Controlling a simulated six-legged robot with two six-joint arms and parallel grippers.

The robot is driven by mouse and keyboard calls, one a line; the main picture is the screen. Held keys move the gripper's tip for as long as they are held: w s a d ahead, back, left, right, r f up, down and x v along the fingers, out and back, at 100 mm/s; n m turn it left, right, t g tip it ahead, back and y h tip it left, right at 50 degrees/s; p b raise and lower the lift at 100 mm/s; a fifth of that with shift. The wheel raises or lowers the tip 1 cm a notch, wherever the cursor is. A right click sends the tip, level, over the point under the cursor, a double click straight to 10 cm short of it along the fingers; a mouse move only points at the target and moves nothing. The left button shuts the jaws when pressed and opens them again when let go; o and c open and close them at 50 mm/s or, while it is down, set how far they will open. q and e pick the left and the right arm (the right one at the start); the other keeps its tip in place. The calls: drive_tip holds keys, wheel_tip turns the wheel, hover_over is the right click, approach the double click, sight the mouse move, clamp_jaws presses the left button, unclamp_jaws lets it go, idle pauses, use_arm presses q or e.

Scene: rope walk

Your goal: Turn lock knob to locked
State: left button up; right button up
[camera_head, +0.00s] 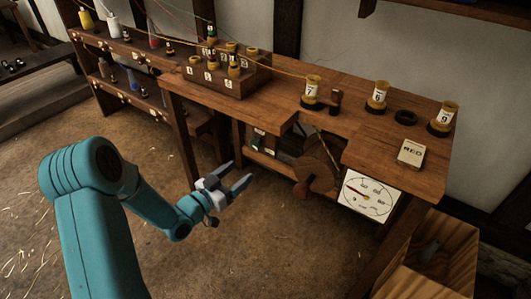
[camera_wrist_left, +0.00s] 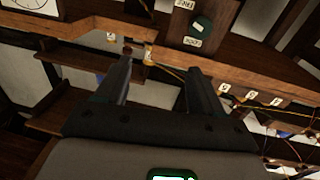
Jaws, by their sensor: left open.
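My left gripper (camera_head: 238,173) is open and empty in front of the bench, left of and below the knob. In the left wrist view its fingers (camera_wrist_left: 158,68) are apart, with the knob beyond them and not touched. My right gripper is not in view.
The workbench (camera_head: 290,84) carries numbered spools and a card box (camera_head: 411,153). A wooden crank wheel (camera_head: 318,165) and a white dial (camera_head: 368,195) sit at its front. A wooden crate (camera_head: 445,255) stands at right. The floor before the bench is open.

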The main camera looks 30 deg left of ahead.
use_arm(q)
drive_tip(key=s+a+f+n+y+b, duration=0.1)
drive_tip(key=s+a+f+y+b, duration=0.1)
drive_tip(key=a, duration=0.3)
approach(254, 145)
drive_tip(key=w, duration=0.8)
drive_tip(key=shift+w+d, duration=0.2)
drive_tip(key=shift+d, duration=0.05)
drive_tip(key=c, duration=1)
